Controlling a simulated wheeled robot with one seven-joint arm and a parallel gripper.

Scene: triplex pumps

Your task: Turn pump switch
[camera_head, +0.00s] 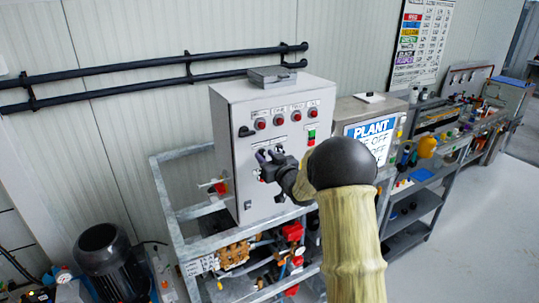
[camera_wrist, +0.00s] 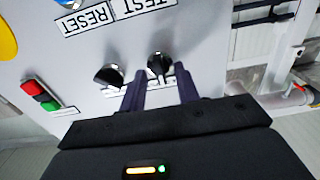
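The grey control cabinet (camera_head: 240,120) stands on a metal frame, with a row of red round buttons along its upper front. My gripper (camera_head: 268,155) is at the lower front of this cabinet, and my arm hides part of the panel. In the wrist view my gripper (camera_wrist: 160,82) is open, its two dark fingers apart. A black rotary switch (camera_wrist: 160,64) is at the fingertips, in the gap between them; I cannot tell whether either finger touches it. A second black rotary switch (camera_wrist: 108,75) is just left of the left finger.
A red and green button pair (camera_wrist: 40,94) is on the panel at left, and RESET and TEST labels (camera_wrist: 88,20) are above the switches. A PLANT sign (camera_head: 372,135) is right of the cabinet. Pump pipework (camera_head: 235,255) is below. A black motor (camera_head: 105,260) stands at lower left.

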